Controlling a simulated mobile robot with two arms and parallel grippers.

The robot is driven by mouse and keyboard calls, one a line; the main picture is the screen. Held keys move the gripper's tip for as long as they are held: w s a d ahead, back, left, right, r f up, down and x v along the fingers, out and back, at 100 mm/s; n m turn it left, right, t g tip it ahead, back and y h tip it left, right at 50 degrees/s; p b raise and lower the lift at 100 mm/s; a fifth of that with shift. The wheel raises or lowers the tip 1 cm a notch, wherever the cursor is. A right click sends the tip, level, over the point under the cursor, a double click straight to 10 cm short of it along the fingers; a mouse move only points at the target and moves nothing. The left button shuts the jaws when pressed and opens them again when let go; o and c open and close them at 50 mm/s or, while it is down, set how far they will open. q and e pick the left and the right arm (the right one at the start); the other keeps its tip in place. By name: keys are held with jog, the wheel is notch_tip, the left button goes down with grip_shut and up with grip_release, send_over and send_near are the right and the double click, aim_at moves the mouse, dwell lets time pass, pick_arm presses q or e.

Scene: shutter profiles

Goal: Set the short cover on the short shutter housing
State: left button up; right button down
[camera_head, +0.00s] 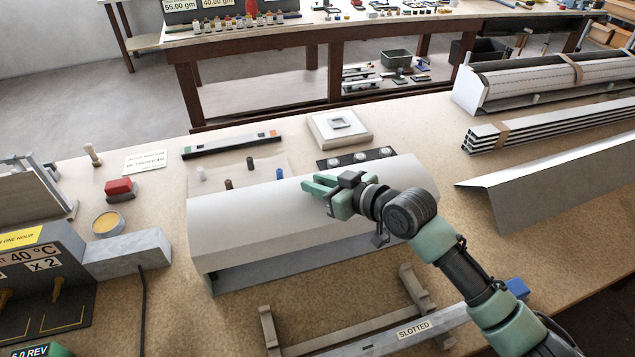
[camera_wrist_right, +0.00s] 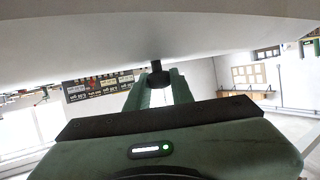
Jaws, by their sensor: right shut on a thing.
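The short cover (camera_head: 250,225), a pale curved sheet, lies across the middle of the bench. Below its front edge a grey part, apparently the short shutter housing (camera_head: 290,267), shows as a strip; the rest is hidden under the cover. I cannot tell whether cover and housing touch. My right gripper (camera_head: 318,187) is at the cover's upper side, shut on it. In the right wrist view its fingers (camera_wrist_right: 160,88) close around a small dark knob (camera_wrist_right: 156,69) below the pale cover surface (camera_wrist_right: 150,35). My left gripper is not in view.
A rack with a bar labelled SLOTTED (camera_head: 412,328) lies in front. A bent metal sheet (camera_head: 550,165) and stacked profiles (camera_head: 555,122) lie to the right. A red button (camera_head: 119,187) and grey block (camera_head: 125,255) stand to the left. Several small pegs are behind the cover.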

aim_at(318, 201)
notch_tip(318, 201, down, 2)
jog(key=shift+f+b, duration=0.2)
jog(key=shift+b, duration=0.65)
jog(key=shift+f+b, duration=0.5)
jog(key=shift+f, duration=0.4)
jog(key=shift+s+f, duration=0.15)
jog(key=shift+f, duration=0.35)
jog(key=c, duration=1.1)
grip_release()
jog(key=shift+c, duration=0.2)
jog(key=b+v, duration=0.2)
jog(key=v, duration=0.5)
jog(key=shift+s+d+r, duration=0.15)
jog(key=shift+d, duration=0.15)
